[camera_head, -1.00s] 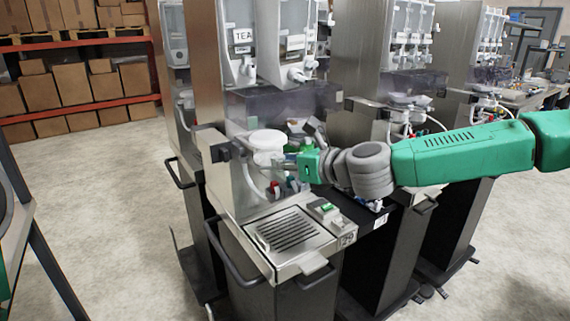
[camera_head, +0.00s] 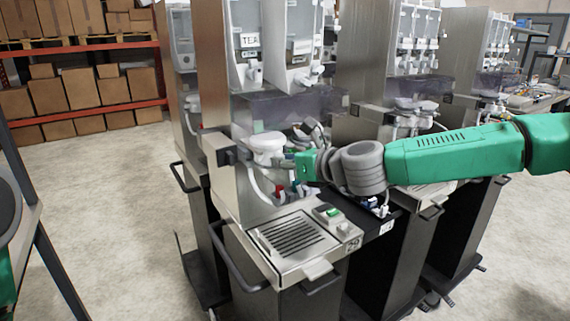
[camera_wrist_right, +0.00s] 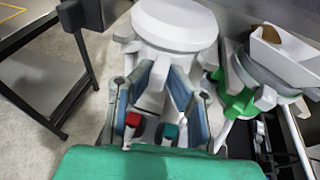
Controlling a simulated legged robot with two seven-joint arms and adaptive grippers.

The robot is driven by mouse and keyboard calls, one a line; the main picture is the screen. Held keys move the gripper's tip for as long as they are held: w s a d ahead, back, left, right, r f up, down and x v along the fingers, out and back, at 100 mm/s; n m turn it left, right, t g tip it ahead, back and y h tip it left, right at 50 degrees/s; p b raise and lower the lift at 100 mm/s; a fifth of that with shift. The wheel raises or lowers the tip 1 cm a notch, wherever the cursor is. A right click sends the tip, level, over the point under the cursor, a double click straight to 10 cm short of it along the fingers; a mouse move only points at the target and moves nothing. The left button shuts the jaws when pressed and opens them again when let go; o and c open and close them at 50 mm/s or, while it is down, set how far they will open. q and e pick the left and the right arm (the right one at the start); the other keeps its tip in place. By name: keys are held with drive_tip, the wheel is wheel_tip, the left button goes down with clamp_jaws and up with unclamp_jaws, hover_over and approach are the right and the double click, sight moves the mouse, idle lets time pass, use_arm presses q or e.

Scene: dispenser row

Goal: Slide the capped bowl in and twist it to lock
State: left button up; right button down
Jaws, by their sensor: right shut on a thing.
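The white capped bowl (camera_head: 266,142) sits at the front of the near dispenser, above its drip grille. In the right wrist view the bowl (camera_wrist_right: 176,22) fills the top middle, with a white handle-like part pointing toward me. My right gripper (camera_wrist_right: 160,88) is shut on that white part, its blue-lined fingers on either side of it. In the head view my right gripper (camera_head: 292,168) reaches the bowl from the right, partly hidden by its own green wrist. I cannot tell whether the bowl is fully seated or locked. My left gripper is not in view.
The near dispenser has a TEA container (camera_head: 247,45) above and a drip grille (camera_head: 292,235) with a green button (camera_head: 332,211) below. Red (camera_wrist_right: 133,119) and teal knobs (camera_wrist_right: 170,131) sit under the gripper. A neighbouring white-and-green bowl unit (camera_wrist_right: 270,75) stands close on the right.

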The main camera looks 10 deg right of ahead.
drive_tip(key=shift+w, duration=0.2)
idle(0.6)
drive_tip(key=shift+s+b, duration=0.1)
drive_tip(key=shift+b, duration=0.45)
drive_tip(key=shift+a, duration=0.15)
drive_tip(key=shift+s+a+f+m+t+h+b, duration=0.15)
drive_tip(key=shift+a+m+t+h+b, duration=0.1)
drive_tip(key=shift+m+t+h+b, duration=0.35)
drive_tip(key=shift+a+m+h, duration=0.15)
drive_tip(key=shift+m+h, duration=0.25)
drive_tip(key=shift+s+a+m+t+h+b, duration=0.15)
drive_tip(key=shift+a+m+h+b, duration=0.1)
drive_tip(key=shift+m+h, duration=0.3)
drive_tip(key=shift+w+a+m+t+h+b, duration=0.1)
drive_tip(key=shift+a+m+t+h+b, duration=0.2)
drive_tip(key=shift+h, duration=0.35)
